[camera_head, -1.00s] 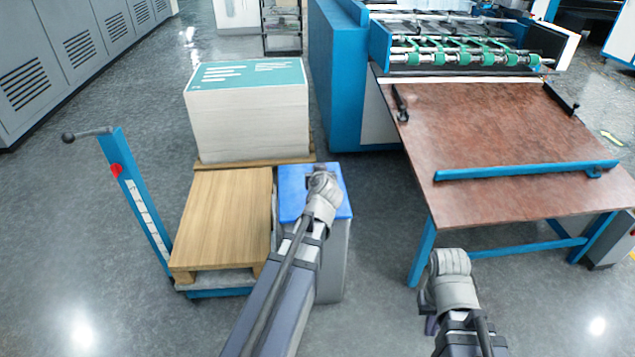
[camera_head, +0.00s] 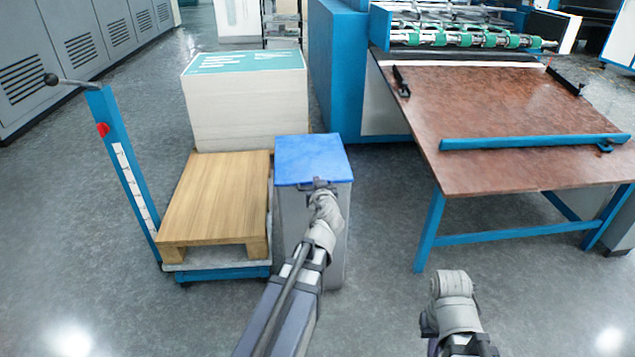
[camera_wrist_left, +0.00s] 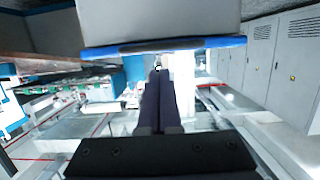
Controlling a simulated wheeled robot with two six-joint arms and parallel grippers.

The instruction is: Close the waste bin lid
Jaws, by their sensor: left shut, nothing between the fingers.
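The waste bin (camera_head: 338,245) is a tall grey box with a blue lid (camera_head: 308,158). The lid lies flat over the top and looks closed. My left gripper (camera_head: 319,183) is at the lid's front edge, its fingers shut and empty. In the left wrist view, the shut dark fingers (camera_wrist_left: 160,80) point toward the blue lid edge (camera_wrist_left: 165,45), with the grey bin wall (camera_wrist_left: 150,18) above it in the picture. I cannot tell whether the fingertips touch the lid. My right arm's wrist is at the lower right, away from the bin; its fingers are hidden.
A pallet truck with a blue handle post (camera_head: 125,170) and wooden pallet (camera_head: 215,195) stands close left of the bin. A paper stack (camera_head: 250,105) is behind. A laminating machine with a brown table (camera_head: 510,130) is at right. Floor is clear between bin and table.

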